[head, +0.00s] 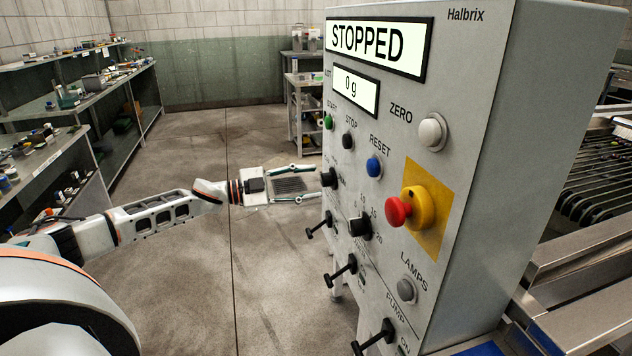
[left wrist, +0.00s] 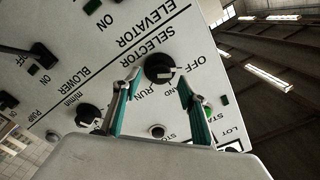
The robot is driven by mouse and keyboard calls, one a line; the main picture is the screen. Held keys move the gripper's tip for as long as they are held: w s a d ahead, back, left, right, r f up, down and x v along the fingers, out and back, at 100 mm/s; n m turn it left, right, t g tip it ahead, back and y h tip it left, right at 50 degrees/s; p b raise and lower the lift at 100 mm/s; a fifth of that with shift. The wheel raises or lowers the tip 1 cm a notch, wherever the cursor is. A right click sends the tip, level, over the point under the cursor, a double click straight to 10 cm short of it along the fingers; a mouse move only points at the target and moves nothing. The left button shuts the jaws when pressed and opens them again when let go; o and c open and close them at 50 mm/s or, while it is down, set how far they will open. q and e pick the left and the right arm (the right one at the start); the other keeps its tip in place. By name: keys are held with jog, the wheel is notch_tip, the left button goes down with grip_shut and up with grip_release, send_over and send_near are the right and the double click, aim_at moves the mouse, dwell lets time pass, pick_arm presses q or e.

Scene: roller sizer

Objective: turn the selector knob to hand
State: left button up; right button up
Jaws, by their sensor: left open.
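The selector knob (left wrist: 159,68) is a round black knob with a white mark, under the word SELECTOR in the left wrist view. OFF, a partly hidden HAND and RUN are printed around it. The white mark lies on the side near OFF and HAND; I cannot tell exactly which it points at. In the head view the knob (head: 328,177) shows at the panel's left edge. My left gripper (head: 306,183) is open and empty, its fingers pointing at the knob. In the left wrist view its fingertips (left wrist: 159,78) stand either side of the knob, seemingly short of it. My right gripper is not in view.
The grey control panel (head: 470,90) reads STOPPED and 0 g. A red emergency button (head: 398,211), a blue reset button (head: 374,166) and another black knob (head: 360,227) are nearby. Black lever switches (head: 346,271) stick out below. The floor left of the panel is clear.

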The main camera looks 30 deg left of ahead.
aim_at(327, 179)
pick_arm(q)
jog(key=shift+x, duration=1.15)
jog(key=c, duration=1.1)
